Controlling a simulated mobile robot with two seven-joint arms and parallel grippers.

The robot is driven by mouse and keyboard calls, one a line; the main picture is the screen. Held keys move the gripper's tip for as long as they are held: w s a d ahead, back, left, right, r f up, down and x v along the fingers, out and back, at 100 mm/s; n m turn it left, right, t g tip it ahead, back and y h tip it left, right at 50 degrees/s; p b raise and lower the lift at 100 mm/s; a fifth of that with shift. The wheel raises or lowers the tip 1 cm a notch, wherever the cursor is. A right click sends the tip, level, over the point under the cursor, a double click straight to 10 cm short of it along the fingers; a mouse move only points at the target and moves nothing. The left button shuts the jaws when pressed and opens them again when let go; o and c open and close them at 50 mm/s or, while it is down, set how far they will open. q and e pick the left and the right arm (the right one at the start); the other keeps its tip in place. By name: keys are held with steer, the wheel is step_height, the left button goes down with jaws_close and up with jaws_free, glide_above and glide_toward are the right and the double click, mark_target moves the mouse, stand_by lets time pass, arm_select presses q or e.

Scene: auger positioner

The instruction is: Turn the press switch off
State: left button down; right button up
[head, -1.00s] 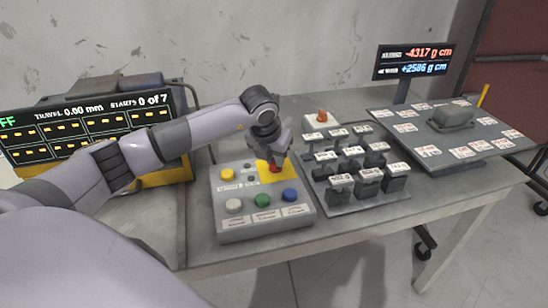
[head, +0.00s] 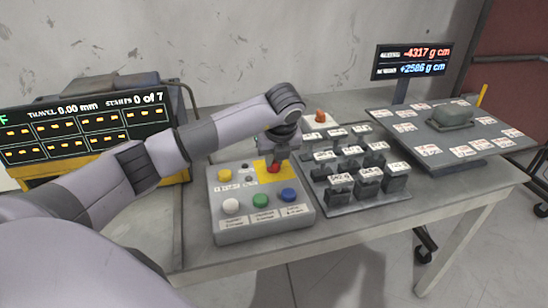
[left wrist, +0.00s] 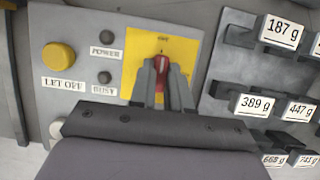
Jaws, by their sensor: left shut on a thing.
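The press switch is a red knob (head: 273,169) on a yellow plate (head: 262,172) at the upper right of a grey control box (head: 262,226). My left gripper (head: 276,161) points down over it from behind the buttons. In the left wrist view, its two fingers (left wrist: 163,77) stand on either side of the red knob (left wrist: 162,62) and are shut on it. The knob's tip points to the top of that picture, toward small lettering on the yellow plate (left wrist: 140,45). Part of the knob is hidden between the fingers. My right gripper is out of view.
The box also has yellow (head: 225,175), white (head: 231,207), green (head: 261,201) and blue (head: 289,195) buttons. Labelled weights (head: 368,180) stand close on the right. A display screen (head: 85,124) stands at left, and a tilted plate (head: 450,140) at far right.

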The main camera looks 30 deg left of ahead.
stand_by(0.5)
arm_select(q)
steer(key=c, duration=1.1)
jaws_free()
steer(key=shift+r, duration=0.1)
steer(key=v, duration=0.7)
